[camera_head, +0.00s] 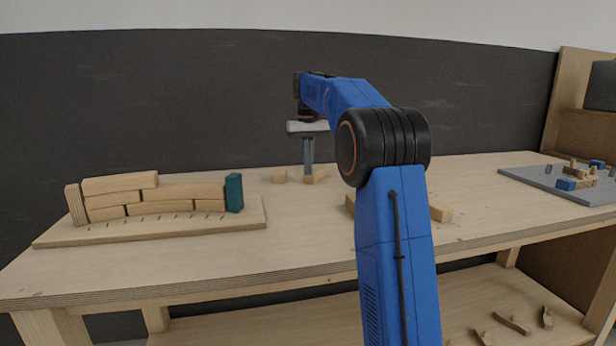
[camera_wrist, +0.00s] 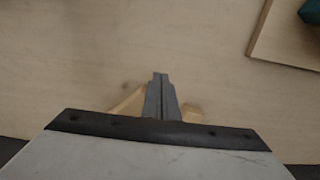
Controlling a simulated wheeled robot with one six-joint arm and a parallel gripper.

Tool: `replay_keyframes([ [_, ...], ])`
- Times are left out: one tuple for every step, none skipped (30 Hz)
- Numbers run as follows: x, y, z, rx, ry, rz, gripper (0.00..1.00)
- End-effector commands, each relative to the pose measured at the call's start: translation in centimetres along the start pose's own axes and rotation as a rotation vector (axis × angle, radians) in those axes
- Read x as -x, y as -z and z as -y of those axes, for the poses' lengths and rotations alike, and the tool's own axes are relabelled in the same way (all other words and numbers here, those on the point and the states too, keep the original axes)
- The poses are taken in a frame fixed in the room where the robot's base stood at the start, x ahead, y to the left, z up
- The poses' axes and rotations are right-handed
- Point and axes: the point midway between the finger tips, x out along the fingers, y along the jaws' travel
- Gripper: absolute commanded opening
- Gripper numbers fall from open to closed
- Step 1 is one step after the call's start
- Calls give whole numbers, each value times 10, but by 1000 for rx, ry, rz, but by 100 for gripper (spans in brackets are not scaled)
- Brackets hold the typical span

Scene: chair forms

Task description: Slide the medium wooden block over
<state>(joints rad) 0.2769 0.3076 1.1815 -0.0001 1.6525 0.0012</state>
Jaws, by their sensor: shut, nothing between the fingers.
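My gripper (camera_head: 308,178) points down over the back middle of the table, its fingers shut with nothing between them. In the wrist view its fingertips (camera_wrist: 160,78) are together. A wedge-like wooden block (camera_head: 320,174) is right beside the fingers; it also shows in the wrist view (camera_wrist: 127,103), partly hidden. A small wooden block (camera_head: 280,177) stands a little left of the fingers, and shows partly hidden in the wrist view (camera_wrist: 193,113). A longer wooden block (camera_head: 440,212) lies mostly behind my arm. I cannot tell which is the medium block, nor whether the fingers touch any.
On the left, a wooden board (camera_head: 150,232) carries stacked wooden pieces (camera_head: 150,200) and a teal block (camera_head: 234,193). A grey plate (camera_head: 540,180) with small pieces lies at the right. A dark wall (camera_head: 150,100) stands behind. The table's middle front is clear.

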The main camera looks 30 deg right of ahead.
Motion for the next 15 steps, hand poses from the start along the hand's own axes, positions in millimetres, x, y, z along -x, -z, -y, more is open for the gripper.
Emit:
replay_keyframes([
  [9,1,0,0,0,-3,0],
  [14,1,0,0,0,-1,0],
  [20,1,0,0,0,-3,0],
  [25,1,0,0,0,-2,0],
  [30,1,0,0,0,-2,0],
  [34,1,0,0,0,-2,0],
  [38,1,0,0,0,-1,0],
  [41,1,0,0,0,-2,0],
  [44,1,0,0,0,-2,0],
  [46,1,0,0,0,-1,0],
  [48,0,0,0,0,-1,0],
  [50,0,0,0,0,-1,0],
  [51,0,0,0,0,0,0],
  [52,0,0,0,0,0,0],
  [52,0,0,0,0,0,0],
])
